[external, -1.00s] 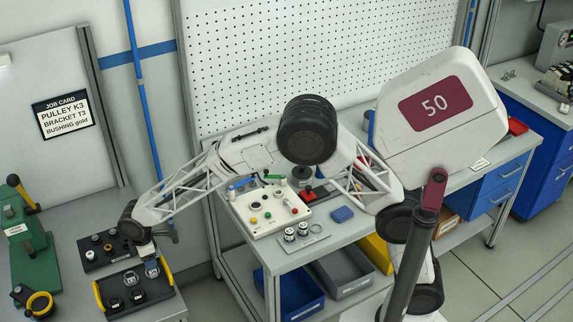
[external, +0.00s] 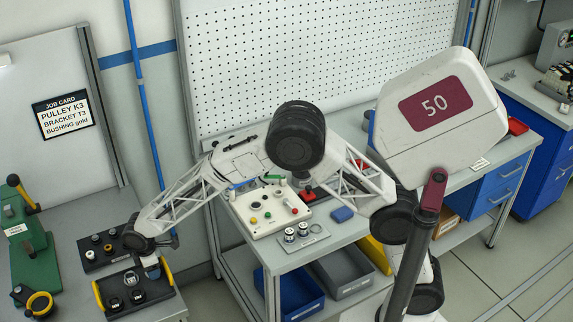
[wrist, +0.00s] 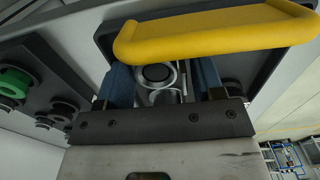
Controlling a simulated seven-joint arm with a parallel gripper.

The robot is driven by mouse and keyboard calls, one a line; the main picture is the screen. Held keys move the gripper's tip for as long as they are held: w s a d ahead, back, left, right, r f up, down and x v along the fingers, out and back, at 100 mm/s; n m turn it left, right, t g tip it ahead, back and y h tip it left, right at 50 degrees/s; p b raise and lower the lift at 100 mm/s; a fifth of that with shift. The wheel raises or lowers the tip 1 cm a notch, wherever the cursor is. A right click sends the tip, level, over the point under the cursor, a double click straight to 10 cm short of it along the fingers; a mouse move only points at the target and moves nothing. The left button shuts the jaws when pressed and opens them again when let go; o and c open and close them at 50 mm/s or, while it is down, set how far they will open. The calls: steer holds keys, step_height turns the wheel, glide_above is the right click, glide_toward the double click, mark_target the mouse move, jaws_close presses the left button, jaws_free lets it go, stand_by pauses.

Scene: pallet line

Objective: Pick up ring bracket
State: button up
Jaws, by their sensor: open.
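A pale metal part with a round ring, which looks like the ring bracket (wrist: 162,97), shows between my gripper's fingers in the wrist view. My gripper (wrist: 162,88) is open, with one blue finger on each side of the part. I cannot tell whether either finger touches it. In the external view my gripper (external: 152,270) is low over the back right of a dark tray (external: 122,307) with yellow handles.
A yellow handle (wrist: 215,35) crosses close beyond my fingers. A green press (external: 30,240) stands left. A job card (external: 65,115) hangs on the wall panel.

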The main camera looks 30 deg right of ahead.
steer(key=shift+c, duration=0.4)
steer(key=c, duration=0.7)
steer(key=shift+r, duration=0.15)
steer(key=shift+r, duration=4.85)
